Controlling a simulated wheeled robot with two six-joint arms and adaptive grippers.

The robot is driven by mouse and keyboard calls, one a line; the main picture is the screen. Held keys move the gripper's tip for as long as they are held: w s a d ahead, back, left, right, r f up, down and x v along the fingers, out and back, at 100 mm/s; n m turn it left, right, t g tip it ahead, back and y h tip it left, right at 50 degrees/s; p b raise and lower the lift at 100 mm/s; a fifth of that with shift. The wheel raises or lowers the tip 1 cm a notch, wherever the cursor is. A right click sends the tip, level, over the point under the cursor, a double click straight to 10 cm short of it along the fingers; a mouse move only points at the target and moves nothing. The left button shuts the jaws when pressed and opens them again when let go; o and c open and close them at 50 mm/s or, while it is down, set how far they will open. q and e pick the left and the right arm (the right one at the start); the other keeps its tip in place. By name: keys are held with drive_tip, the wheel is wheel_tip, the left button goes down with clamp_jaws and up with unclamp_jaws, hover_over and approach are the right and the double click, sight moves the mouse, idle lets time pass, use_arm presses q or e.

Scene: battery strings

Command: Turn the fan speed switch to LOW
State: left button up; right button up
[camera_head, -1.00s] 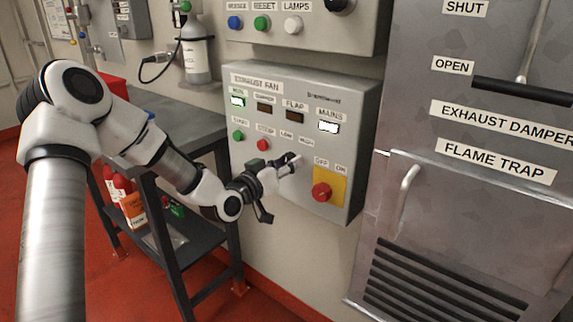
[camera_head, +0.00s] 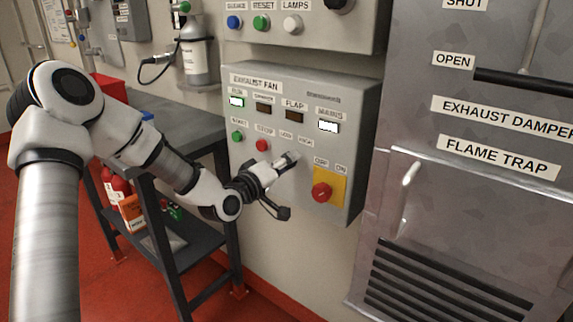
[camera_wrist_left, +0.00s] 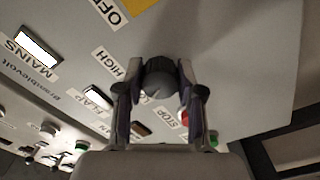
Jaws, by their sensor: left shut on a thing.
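The fan speed switch is a dark round knob (camera_wrist_left: 160,78) on the grey exhaust fan panel (camera_head: 245,190). In the left wrist view it sits between the two fingers of my left gripper (camera_wrist_left: 161,84), which are shut on its sides. The HIGH label (camera_wrist_left: 112,61) is clear beside it; the LOW label is partly covered by knob and finger. In the head view my left gripper (camera_head: 290,158) is at the panel, below the LOW and HIGH labels, and hides the knob. Which label the knob points to is hard to tell. My right gripper is not in view.
A red rotary switch (camera_head: 321,192) on a yellow plate is just right of my gripper. The red STOP button (camera_head: 262,145) and green START button (camera_head: 237,136) are to the left. A dark workbench (camera_head: 190,128) stands under my left arm.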

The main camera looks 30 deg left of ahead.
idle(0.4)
use_arm(q)
drive_tip(key=o, duration=1.2)
drive_tip(key=shift+c, duration=0.2)
drive_tip(key=s, duration=0.7)
drive_tip(key=shift+s+a, duration=0.25)
